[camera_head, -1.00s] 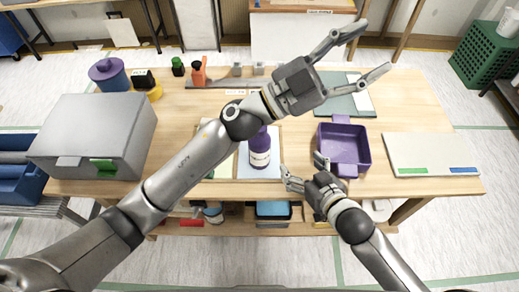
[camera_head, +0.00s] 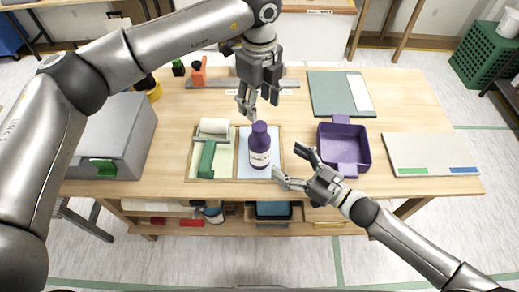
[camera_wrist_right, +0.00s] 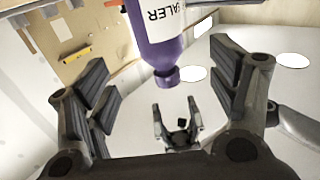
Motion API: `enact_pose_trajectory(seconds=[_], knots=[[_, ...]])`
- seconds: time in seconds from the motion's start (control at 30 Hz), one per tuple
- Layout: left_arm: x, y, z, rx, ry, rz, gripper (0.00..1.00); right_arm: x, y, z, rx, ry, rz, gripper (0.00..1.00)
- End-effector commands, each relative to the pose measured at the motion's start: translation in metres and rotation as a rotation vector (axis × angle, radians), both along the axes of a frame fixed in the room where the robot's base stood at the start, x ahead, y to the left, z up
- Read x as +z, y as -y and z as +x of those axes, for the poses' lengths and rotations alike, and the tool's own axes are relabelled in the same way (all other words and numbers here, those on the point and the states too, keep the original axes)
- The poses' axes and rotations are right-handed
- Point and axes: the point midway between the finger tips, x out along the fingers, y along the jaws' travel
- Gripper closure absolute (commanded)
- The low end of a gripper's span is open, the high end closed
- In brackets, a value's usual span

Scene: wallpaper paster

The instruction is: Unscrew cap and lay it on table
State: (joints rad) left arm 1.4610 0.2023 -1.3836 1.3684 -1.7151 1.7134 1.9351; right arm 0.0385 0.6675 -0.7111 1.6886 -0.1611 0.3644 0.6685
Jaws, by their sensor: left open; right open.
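A purple bottle with a white label (camera_head: 260,158) stands upright on the light blue mat (camera_head: 246,172). Its purple cap (camera_head: 260,127) is on top of it. In the right wrist view the bottle (camera_wrist_right: 158,30) hangs upside down in the picture, its cap (camera_wrist_right: 167,76) at the lower end. My left gripper (camera_head: 259,103) is open, pointing down just above and behind the cap, apart from it. It also shows in the right wrist view (camera_wrist_right: 177,118). My right gripper (camera_head: 290,164) is open beside the bottle on its right, fingers towards it, not closed on it.
A white roll (camera_head: 213,126) and a green tool (camera_head: 207,160) lie left of the bottle. A purple tray (camera_head: 343,148) stands close to the right gripper. A grey box (camera_head: 125,130) is at the left. A pale board (camera_head: 432,152) lies at the right. Free table lies between tray and board.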

Motion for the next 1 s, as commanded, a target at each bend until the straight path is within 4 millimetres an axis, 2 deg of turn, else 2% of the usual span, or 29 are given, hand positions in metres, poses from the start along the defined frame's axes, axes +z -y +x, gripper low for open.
enact_pose_trajectory(seconds=[0.53, 0.73, 1.0], knots=[[-0.001, 0.001, -0.001, -0.003, -0.002, -0.005, 0.46, 0.001, -0.069, 0.057, -0.002, 0.001, 0.002, 0.20], [-0.001, 0.001, -0.001, -0.004, -0.002, -0.005, 0.46, 0.001, -0.078, 0.064, -0.002, 0.001, 0.001, 0.20], [-0.001, 0.001, -0.001, -0.004, -0.003, -0.006, 0.46, 0.000, -0.079, 0.065, -0.002, 0.001, -0.001, 0.20]])
